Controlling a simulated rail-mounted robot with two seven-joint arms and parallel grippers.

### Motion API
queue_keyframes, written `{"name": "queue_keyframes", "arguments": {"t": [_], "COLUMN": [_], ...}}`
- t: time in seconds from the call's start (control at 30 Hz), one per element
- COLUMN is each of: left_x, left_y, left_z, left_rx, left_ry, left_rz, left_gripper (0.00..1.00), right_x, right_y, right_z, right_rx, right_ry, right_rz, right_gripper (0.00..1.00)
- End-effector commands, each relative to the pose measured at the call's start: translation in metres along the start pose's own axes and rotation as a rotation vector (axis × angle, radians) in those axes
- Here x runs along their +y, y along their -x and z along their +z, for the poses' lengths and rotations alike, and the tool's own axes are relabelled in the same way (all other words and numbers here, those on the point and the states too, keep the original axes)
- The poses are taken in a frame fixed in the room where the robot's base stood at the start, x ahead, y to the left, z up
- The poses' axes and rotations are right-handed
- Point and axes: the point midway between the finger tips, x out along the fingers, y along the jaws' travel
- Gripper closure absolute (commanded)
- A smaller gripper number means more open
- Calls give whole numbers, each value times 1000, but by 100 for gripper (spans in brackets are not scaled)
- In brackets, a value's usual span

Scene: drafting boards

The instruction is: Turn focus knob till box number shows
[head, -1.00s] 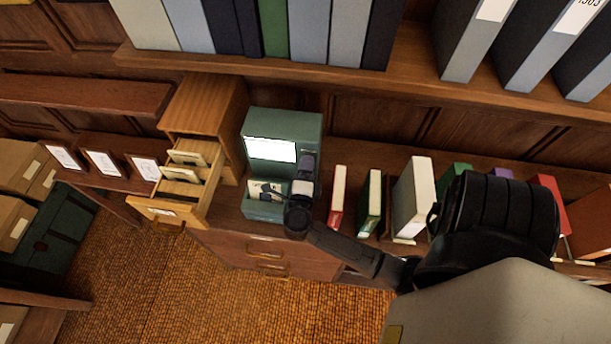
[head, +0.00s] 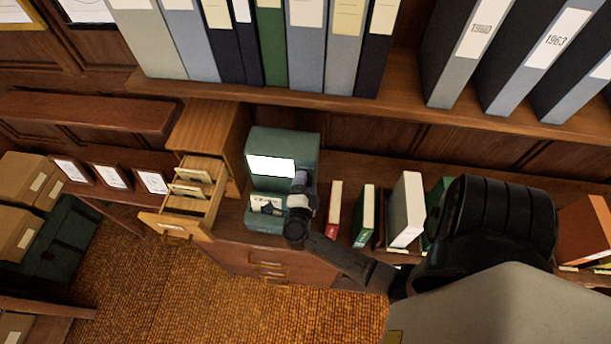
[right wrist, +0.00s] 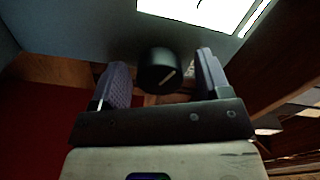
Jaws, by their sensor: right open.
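The reader (head: 305,148) is a green box with a bright white screen (head: 270,167); I can read no number on it. In the right wrist view, the focus knob (right wrist: 160,71) is a black round knob with a pale line mark, below the lit screen (right wrist: 205,10). My right gripper (head: 301,182) is at the reader's right front. In the right wrist view, its jaws (right wrist: 162,82) are open, one finger on each side of the knob, with gaps showing. In the head view, the gripper hides the knob. My left gripper is not in view.
An open wooden card drawer (head: 205,205) juts out left of the reader. A red book (head: 333,208), a green book (head: 364,215) and a white book (head: 405,210) stand to its right, close to my right arm. A shelf of binders (head: 305,50) runs above.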

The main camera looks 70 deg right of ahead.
Motion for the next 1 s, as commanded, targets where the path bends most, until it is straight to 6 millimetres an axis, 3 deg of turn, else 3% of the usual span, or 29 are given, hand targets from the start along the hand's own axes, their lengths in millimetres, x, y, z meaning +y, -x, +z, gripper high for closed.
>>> {"name": "queue_keyframes", "arguments": {"t": [0.03, 0.1, 0.4, 0.8, 1.0], "left_x": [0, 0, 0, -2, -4], "left_y": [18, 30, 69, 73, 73], "left_z": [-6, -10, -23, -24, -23], "left_rx": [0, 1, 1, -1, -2], "left_ry": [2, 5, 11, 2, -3], "left_rz": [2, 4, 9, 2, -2], "left_gripper": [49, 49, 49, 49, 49], "right_x": [-8, -8, -5, 1, 1], "right_y": [0, 0, 0, 0, 0], "right_z": [-4, -4, -2, 0, 0], "right_rx": [0, -1, -1, 0, 0], "right_ry": [62, 154, 529, 637, 636], "right_rz": [3, 3, 2, -1, -1], "right_gripper": [30, 30, 30, 30, 48]}}
